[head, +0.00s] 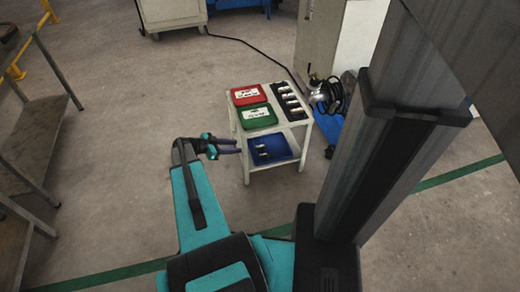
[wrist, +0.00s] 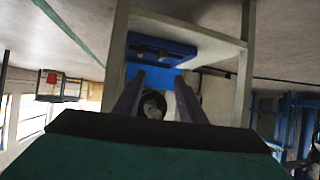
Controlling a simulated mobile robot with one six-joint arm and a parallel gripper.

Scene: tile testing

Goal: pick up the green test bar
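I cannot make out a green test bar in either view. A green tray (head: 257,116) with small pale items lies on the top of a white cart (head: 235,126). A blue tray (head: 279,155) with a few small dark and metallic pieces lies on the lower shelf, and it also shows in the wrist view (wrist: 190,50). My gripper (head: 240,145) is at the left side of the cart, below top height. In the wrist view my gripper (wrist: 158,78) has its two fingers apart. A roundish grey and dark object (wrist: 153,104) shows between them, unclear and apparently beyond.
A red tray (head: 247,95) and a black tray (head: 288,100) with several metallic pieces share the cart top. The cart's legs and top edge are close to my gripper. A dark coiled hose (head: 334,97) lies behind right. Floor left of the cart is clear.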

